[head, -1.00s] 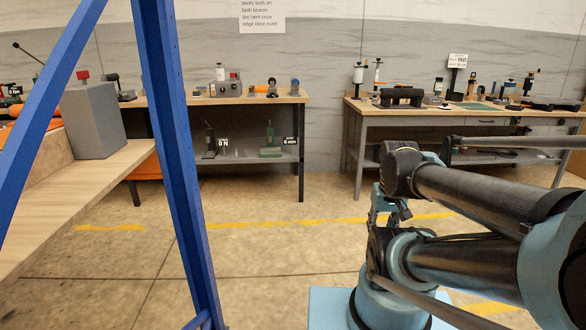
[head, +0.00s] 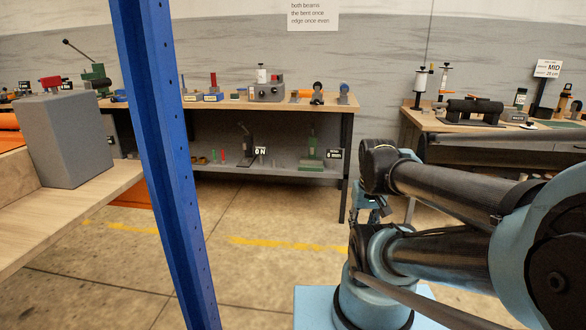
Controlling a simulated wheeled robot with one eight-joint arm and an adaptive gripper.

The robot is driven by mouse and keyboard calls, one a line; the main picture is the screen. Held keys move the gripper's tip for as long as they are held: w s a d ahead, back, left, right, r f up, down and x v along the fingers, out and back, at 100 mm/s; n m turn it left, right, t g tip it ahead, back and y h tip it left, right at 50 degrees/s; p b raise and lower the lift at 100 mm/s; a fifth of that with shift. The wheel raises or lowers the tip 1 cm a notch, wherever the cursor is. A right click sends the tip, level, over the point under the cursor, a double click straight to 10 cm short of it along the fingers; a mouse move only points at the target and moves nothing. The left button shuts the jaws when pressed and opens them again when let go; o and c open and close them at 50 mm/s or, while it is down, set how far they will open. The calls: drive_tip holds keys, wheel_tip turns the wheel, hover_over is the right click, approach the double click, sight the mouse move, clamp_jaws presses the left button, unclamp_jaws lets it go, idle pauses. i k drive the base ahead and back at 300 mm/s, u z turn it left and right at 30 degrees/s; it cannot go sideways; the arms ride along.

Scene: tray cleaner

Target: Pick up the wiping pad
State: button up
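I cannot make out a wiping pad for sure in the head view. Small items stand on the far benches, too small to tell apart well. My arm is folded at the right of the view. Its wrist end hangs down at my gripper (head: 367,208), which is small, dark and partly hidden behind my own arm links. I cannot see its fingertips clearly, nor whether it holds anything. It is well short of the benches and touches nothing that I can see.
A blue upright post (head: 165,150) stands close in front, left of centre. A wooden bench (head: 110,190) with a grey block (head: 65,140) is at the left. A far bench (head: 335,107) with a lower shelf and a right bench (head: 425,122) hold tools. Floor between is clear.

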sight(234, 97)
drive_tip(key=u, duration=0.15)
drive_tip(key=i, duration=1.15)
drive_tip(key=u, duration=0.15)
